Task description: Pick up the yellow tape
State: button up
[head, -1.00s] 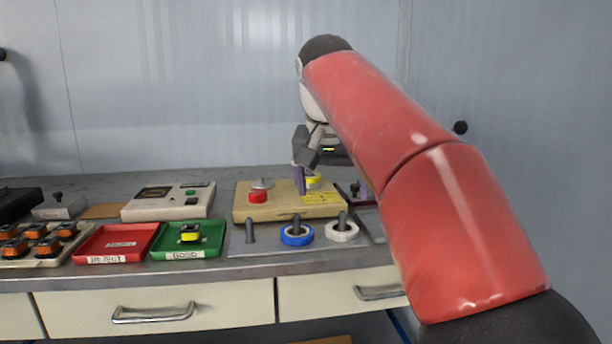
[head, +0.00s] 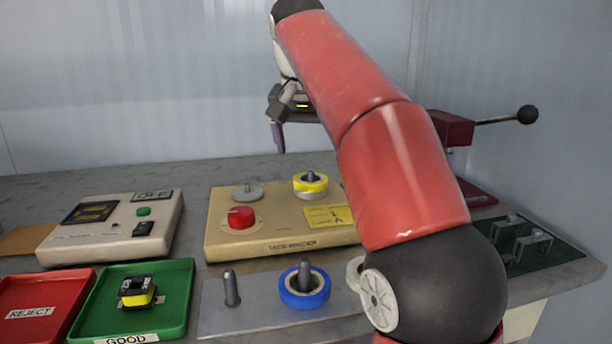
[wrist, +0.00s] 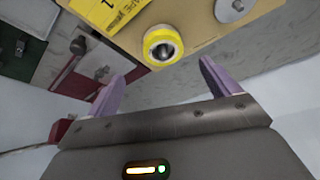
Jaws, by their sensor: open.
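The yellow tape (head: 311,184) is a roll sitting around a spindle on top of the beige machine box (head: 283,244), at its back right. In the wrist view the yellow tape (wrist: 163,46) shows from above, beyond the fingertips and roughly between them. My gripper (head: 277,138) is above and behind the box, slightly left of the tape in the head view. Its purple fingers are apart and empty in the wrist view (wrist: 163,78). The far finger is hidden in the head view.
A metal disc (head: 247,192) and red knob (head: 240,217) are on the same box. In front stand a bare peg (head: 231,288) and a blue tape roll (head: 304,300). A green tray (head: 175,308) and red tray (head: 30,295) are at left, and a lever with a black ball (head: 527,115) at right.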

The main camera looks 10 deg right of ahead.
aim_at(310, 178)
jog(key=shift+b+x, duration=0.35)
jog(key=shift+x, duration=0.7)
jog(key=x, duration=0.1)
jog(key=b+x, duration=0.1)
jog(key=x, duration=0.3)
jog(key=shift+a+f+b, duration=0.2)
jog(key=shift+a+b, duration=0.05)
jog(key=shift+b, duration=0.1)
jog(key=shift+r, duration=0.1)
jog(key=shift+c, duration=0.2)
jog(key=c, duration=1)
jog(key=shift+c, duration=0.2)
